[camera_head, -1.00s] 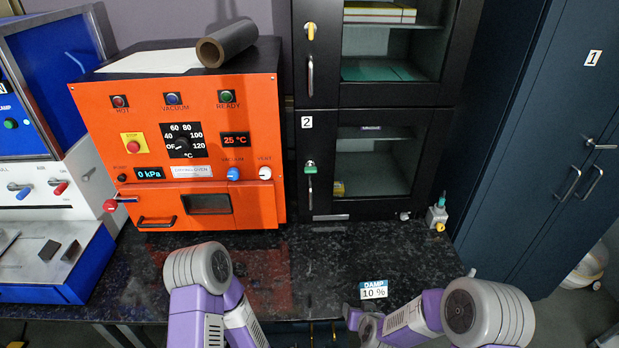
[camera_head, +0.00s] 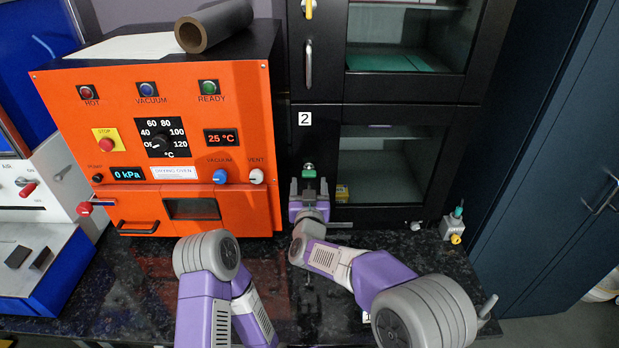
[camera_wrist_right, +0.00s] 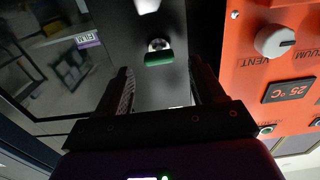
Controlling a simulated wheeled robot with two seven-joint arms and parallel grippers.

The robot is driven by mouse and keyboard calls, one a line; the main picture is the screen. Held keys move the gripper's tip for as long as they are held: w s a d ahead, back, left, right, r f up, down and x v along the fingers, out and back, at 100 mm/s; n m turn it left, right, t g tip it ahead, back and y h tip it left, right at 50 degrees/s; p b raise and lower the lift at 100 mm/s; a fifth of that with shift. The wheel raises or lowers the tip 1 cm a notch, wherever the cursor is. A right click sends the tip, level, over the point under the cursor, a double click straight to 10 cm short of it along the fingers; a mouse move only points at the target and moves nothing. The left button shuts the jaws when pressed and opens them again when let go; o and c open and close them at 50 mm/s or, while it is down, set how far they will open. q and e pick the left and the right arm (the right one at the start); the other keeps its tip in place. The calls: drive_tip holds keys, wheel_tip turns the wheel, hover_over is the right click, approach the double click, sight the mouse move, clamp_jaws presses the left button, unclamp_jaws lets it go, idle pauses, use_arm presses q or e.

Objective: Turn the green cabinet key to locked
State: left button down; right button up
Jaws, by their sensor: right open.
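The green cabinet key (camera_head: 309,170) sits in its lock on the black front of the lower cabinet, below the label 2. Its green grip (camera_wrist_right: 158,57) shows in the right wrist view, in line with the gap between the fingers. My right gripper (camera_head: 309,187) is just in front of and below the key in the head view. Its two fingers (camera_wrist_right: 163,82) are open, with nothing between them, and appear apart from the key. My left arm (camera_head: 208,260) shows at the bottom, but its gripper is out of view.
The orange drying oven (camera_head: 160,205) stands close to the left of the lower cabinet (camera_head: 470,150). In the wrist view, its white vent knob (camera_wrist_right: 275,41) is near the right finger. A small bottle stand (camera_head: 452,226) is on the dark counter at right.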

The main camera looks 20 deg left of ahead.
sight(309, 177)
drive_tip(key=shift+x, duration=1.95)
drive_tip(key=shift+d, duration=0.1)
drive_tip(key=shift+f, duration=0.1)
drive_tip(key=c, duration=1.1)
